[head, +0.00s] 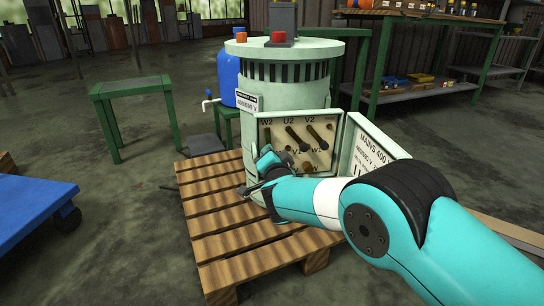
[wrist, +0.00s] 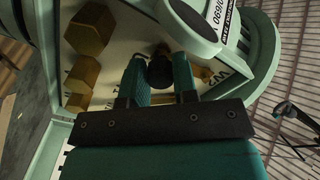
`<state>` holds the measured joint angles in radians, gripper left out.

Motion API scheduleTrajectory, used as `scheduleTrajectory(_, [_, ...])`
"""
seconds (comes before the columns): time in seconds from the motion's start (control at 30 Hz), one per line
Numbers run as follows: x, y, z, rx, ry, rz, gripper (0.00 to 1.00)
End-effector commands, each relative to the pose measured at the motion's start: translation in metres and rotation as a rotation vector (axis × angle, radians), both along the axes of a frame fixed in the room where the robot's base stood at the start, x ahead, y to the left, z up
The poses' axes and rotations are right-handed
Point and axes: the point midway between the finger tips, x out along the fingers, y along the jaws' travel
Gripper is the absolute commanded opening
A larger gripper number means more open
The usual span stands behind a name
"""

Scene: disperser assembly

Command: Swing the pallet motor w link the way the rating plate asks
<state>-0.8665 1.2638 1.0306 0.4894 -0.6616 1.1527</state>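The pale green pallet motor (head: 290,80) stands upright on a wooden pallet. Its terminal box is open, with a cream board (head: 323,162) lettered W2, U2, V2 along the top. Dark slanted links show under U2 (head: 298,138) and V2 (head: 317,136); the W link (head: 267,137) is at the left, partly hidden by my gripper (head: 265,160). In the wrist view, the teal fingers of my gripper (wrist: 160,80) stand either side of a dark round knob (wrist: 160,70), near the W lettering. Whether both fingers press on it is unclear. The rating plate (head: 247,101) reads 400/690 V.
The open box door (head: 376,150) at the right carries a card reading MAINS 400 V. Brass nuts (wrist: 88,30) stand close to my gripper in the wrist view. A blue barrel (head: 228,78) and green stand (head: 132,92) are behind left; a blue cart (head: 30,212) is at left.

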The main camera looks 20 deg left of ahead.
Motion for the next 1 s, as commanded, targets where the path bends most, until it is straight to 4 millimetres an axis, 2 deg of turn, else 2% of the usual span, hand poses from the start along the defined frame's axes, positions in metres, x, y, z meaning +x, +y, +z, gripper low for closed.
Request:
scheduleTrajectory(0.03, [0.0, 0.0, 0.001, 0.0, -0.001, 0.001, 0.39])
scheduleTrajectory(0.1, [0.0, 0.0, 0.0, 0.0, -0.001, -0.001, 0.51])
scheduleTrajectory(0.5, [0.001, -0.001, 0.001, -0.004, -0.004, -0.001, 0.51])
scheduleTrajectory(0.67, [0.003, -0.005, 0.003, -0.062, -0.033, -0.002, 0.51])
scheduleTrajectory(0.87, [0.007, -0.015, 0.007, -0.204, -0.108, -0.004, 0.51])
scheduleTrajectory(1.0, [0.016, -0.035, 0.011, -0.312, -0.158, -0.021, 0.51])
